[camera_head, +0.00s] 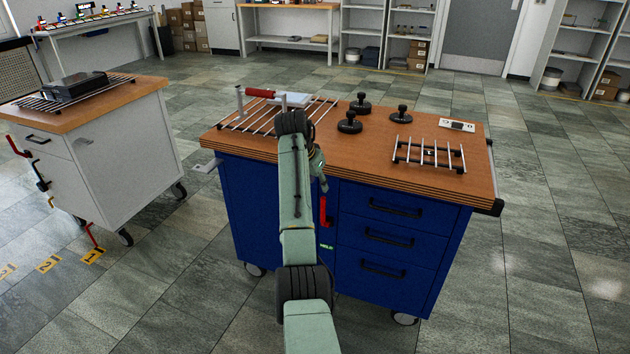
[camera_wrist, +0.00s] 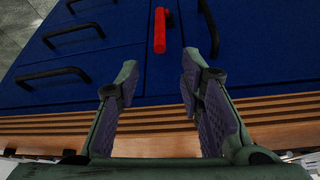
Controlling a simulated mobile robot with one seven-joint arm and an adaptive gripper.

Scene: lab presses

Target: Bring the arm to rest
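My arm (camera_head: 297,190) reaches forward from the bottom of the head view to the front of the blue workbench (camera_head: 255,205). Its wrist bends down at the bench's front edge, and my gripper is mostly hidden behind the arm there. In the wrist view my gripper (camera_wrist: 158,75) shows two fingers spread apart with nothing between them. The blue bench front and the wooden top edge (camera_wrist: 155,120) lie behind the fingers. A red handle (camera_wrist: 160,30) on the bench front shows beyond the fingertips, apart from them; it also shows in the head view (camera_head: 323,211).
On the bench top are a rack with a red-handled press (camera_head: 260,93), several black knobbed weights (camera_head: 350,122), a small metal rack (camera_head: 428,155) and a white device (camera_head: 457,125). A white cart (camera_head: 125,160) stands left. Floor to the right is clear.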

